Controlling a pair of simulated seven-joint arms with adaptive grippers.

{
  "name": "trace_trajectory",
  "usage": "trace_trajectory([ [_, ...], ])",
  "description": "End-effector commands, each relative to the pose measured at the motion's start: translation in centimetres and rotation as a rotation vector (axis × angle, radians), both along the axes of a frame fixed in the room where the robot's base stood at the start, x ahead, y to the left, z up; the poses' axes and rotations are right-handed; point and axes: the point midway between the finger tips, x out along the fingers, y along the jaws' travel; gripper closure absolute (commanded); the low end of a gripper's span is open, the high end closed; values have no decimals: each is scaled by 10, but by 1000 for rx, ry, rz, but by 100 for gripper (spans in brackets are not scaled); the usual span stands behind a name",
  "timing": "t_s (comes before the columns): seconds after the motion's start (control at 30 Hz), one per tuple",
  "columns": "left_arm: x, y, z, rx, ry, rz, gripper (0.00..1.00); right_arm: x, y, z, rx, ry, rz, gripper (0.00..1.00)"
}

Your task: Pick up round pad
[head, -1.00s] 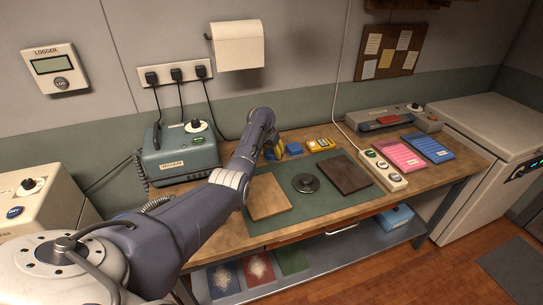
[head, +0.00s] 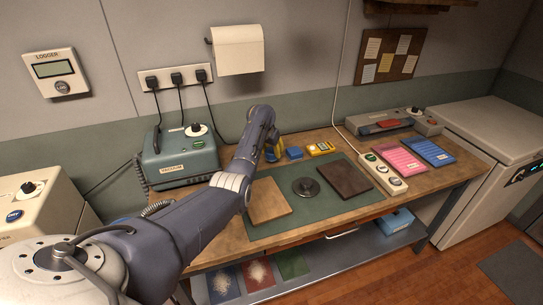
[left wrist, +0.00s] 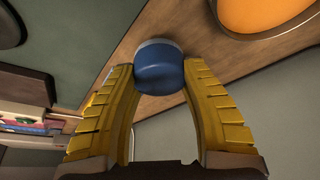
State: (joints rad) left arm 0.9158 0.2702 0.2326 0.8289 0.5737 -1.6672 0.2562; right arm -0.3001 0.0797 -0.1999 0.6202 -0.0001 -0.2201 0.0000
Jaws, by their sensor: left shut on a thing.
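A round blue pad (left wrist: 160,68) with a pale grey rim sits between the yellow fingertips of my left gripper (left wrist: 160,75) in the left wrist view. The fingers touch it on both sides, so the gripper is shut on it. In the head view my left gripper (head: 274,152) is over the back left of the bench, beyond the green mat. There the arm and fingers largely hide the pad. Whether the pad touches the bench is hard to tell. My right gripper is not in view.
On the green mat (head: 325,213) lie a tan board (head: 268,200), a dark knobbed disc (head: 306,187) and a dark brown board (head: 345,176). A teal vacuum box (head: 180,158) stands left.

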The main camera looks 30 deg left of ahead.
Motion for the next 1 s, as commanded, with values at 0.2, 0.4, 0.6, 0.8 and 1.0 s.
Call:
trace_trajectory([
  [0.2, 2, 0, 52, -1, -7, 1, 84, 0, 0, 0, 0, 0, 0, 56],
  [0.4, 2, 0, 100, -1, -6, -1, 84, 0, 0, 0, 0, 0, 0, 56],
  [0.6, 1, 0, 137, 0, -4, 0, 84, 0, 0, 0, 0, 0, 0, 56],
  [0.8, 1, 0, 161, -1, -3, 1, 84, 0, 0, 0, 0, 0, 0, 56],
  [1.0, 1, 0, 172, -1, -2, 0, 84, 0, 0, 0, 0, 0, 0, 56],
])
